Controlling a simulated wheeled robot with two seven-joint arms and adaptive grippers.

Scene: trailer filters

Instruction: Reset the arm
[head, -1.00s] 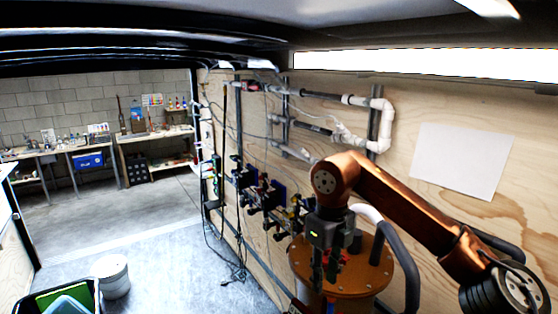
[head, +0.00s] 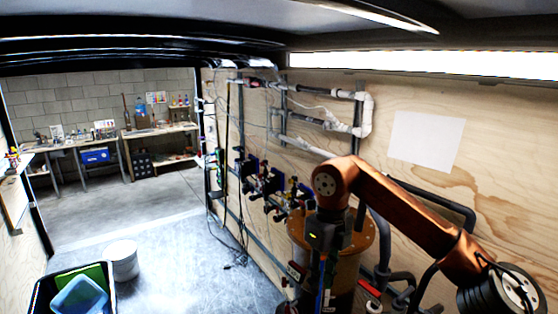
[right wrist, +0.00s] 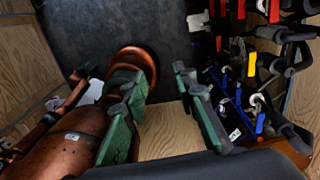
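My right arm (head: 410,215) is copper-coloured and reaches in from the lower right of the head view, bent at the elbow. Its gripper (head: 322,288) hangs downward in front of a tan round-lidded tank (head: 298,232). In the right wrist view the two green fingers of this gripper (right wrist: 165,85) stand apart, with nothing held between them. Dark floor and a strip of wood show past the fingertips.
Valves (head: 262,185) and white pipes (head: 365,115) line the plywood wall. Black hoses (head: 400,280) lie near my right arm. A black bin (head: 45,285) and a white bucket (head: 123,260) stand at lower left. The floor (head: 180,265) between is clear. Workbenches (head: 160,135) stand far back.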

